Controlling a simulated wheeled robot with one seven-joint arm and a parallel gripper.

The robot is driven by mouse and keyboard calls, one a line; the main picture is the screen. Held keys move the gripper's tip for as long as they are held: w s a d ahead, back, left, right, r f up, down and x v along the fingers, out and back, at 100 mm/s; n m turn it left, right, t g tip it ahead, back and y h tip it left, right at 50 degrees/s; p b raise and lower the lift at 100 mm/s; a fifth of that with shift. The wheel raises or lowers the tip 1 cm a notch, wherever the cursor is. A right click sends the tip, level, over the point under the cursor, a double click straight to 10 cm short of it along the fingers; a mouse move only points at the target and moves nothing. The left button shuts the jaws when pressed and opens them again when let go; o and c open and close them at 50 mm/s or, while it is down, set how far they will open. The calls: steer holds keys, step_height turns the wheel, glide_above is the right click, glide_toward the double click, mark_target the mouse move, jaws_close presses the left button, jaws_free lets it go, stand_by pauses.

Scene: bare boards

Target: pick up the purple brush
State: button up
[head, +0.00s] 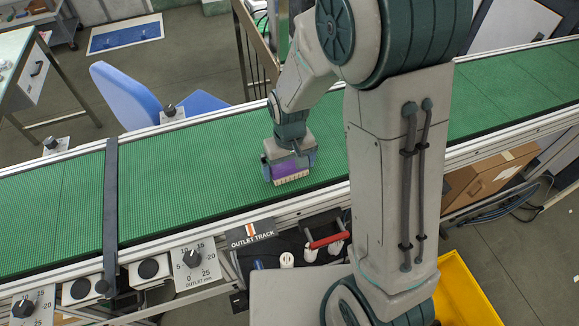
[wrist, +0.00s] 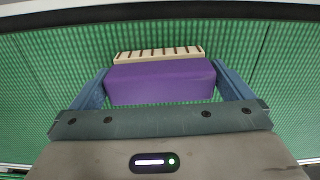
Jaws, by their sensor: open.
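The purple brush (head: 288,169) lies on the green conveyor belt, with a pale bristle strip along one long side. In the wrist view the purple brush (wrist: 162,82) sits between the two blue fingers of my gripper (wrist: 160,88), its bristle strip on the far side. My gripper (head: 289,172) is low over the belt, with a finger at each end of the brush. The fingers are open, with narrow gaps at the brush ends. The brush's near edge is close to the gripper body. Its underside is hidden.
The green conveyor belt (head: 190,160) runs across the view, with bare belt on both sides. A dark bar (head: 110,205) crosses it at left. Metal rails with knobs (head: 191,258) line the near edge. A blue chair (head: 125,95) stands behind, and a yellow bin (head: 462,290) at lower right.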

mark_target(290, 162)
steer(key=c, duration=0.7)
steer(key=shift+r, duration=0.75)
step_height(290, 162, up, 3)
steer(key=shift+f+b, duration=0.1)
steer(key=shift+b, duration=0.3)
steer(key=s+d+r, duration=0.2)
steer(key=d, duration=0.1)
steer(key=s+d+r+b, duration=0.1)
steer(key=d+r, duration=0.1)
steer(key=d, duration=0.2)
steer(key=s+d+r, duration=0.2)
steer(key=d, duration=0.1)
steer(key=shift+s+d+r, duration=0.15)
steer(key=shift+s+r, duration=0.15)
steer(key=shift+r, duration=0.05)
